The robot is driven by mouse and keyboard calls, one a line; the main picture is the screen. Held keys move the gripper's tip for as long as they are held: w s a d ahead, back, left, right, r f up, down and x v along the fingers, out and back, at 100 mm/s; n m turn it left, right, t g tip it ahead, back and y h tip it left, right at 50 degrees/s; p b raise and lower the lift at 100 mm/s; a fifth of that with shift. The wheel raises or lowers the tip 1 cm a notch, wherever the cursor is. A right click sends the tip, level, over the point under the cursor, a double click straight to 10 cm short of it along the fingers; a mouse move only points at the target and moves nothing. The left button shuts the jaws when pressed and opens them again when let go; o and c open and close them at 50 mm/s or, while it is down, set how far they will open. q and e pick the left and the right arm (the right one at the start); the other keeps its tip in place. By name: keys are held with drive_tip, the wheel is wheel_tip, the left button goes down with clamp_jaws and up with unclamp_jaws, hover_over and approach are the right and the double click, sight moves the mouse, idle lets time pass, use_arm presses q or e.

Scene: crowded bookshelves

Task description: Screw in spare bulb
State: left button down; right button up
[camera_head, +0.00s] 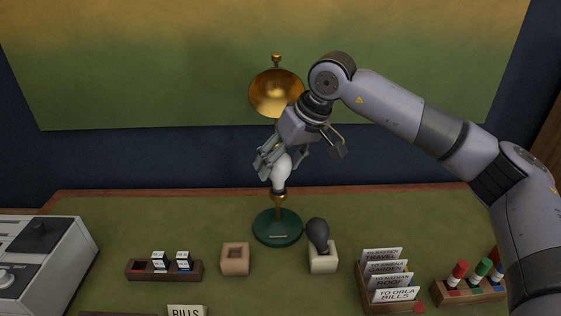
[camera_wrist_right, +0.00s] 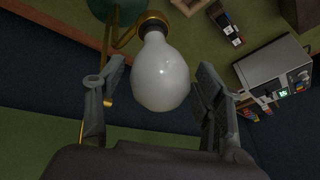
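The desk lamp has a round green base (camera_head: 277,228), a brass stem and a gold shade (camera_head: 275,93). A white bulb (camera_head: 282,172) stands upright on the lamp's brass socket (camera_head: 278,196); in the right wrist view the white bulb (camera_wrist_right: 160,75) meets the brass socket (camera_wrist_right: 153,22). My right gripper (camera_head: 277,160) is above and around the bulb. In the right wrist view its fingers are apart, one on each side, with gaps to the glass. A dark grey bulb (camera_head: 318,235) sits in a pale square holder (camera_head: 323,262). My left gripper is not in view.
An empty wooden square holder (camera_head: 235,258) stands left of the pale one. A stamp rack (camera_head: 164,270), a card rack (camera_head: 388,280), a marker rack (camera_head: 468,290) and a grey machine (camera_head: 40,265) stand around the desk. Green desk surface (camera_head: 130,222) is clear behind the stamps.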

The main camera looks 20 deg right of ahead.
drive_tip(key=c, duration=0.7)
drive_tip(key=shift+a+f+m+t+h+b, duration=0.1)
drive_tip(key=shift+m+t+h+b, duration=0.25)
drive_tip(key=shift+m+b, duration=0.6)
drive_tip(key=shift+s+m+t+h+b, duration=0.1)
drive_tip(key=shift+m+t+h+b, duration=0.4)
drive_tip(key=shift+m, duration=1.25)
drive_tip(key=shift+g, duration=0.25)
drive_tip(key=o, duration=1)
drive_tip(key=shift+r+p, duration=3.45)
drive_tip(key=shift+r, duration=1.25)
